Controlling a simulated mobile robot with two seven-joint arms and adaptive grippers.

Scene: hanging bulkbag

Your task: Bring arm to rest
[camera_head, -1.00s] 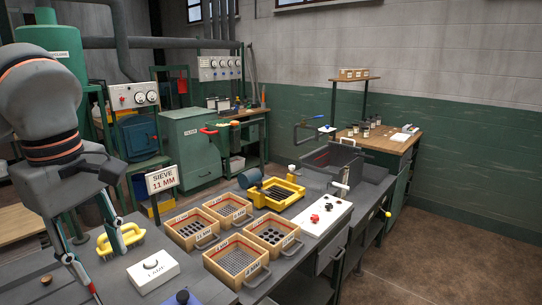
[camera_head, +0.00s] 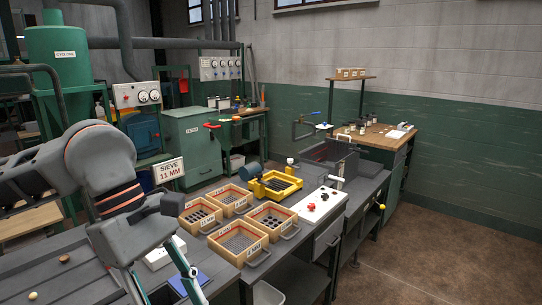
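My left arm comes in from the left. Its gripper (camera_head: 170,294) hangs low over the front of the grey bench (camera_head: 60,280). The two fingers are spread apart and point down, with nothing seen between them; their tips are near the bottom edge of the picture. The gripper's body partly covers a white box (camera_head: 160,258) and a blue pad (camera_head: 187,283) on the bench. My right gripper is not in view.
Several wooden sieves (camera_head: 240,238) stand right of the gripper. Behind them is a yellow tray machine (camera_head: 275,184); a white control panel (camera_head: 318,204) lies to its right. A sign reading "SIEVE 11 MM" (camera_head: 168,171) stands behind my arm. Floor at the right is clear.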

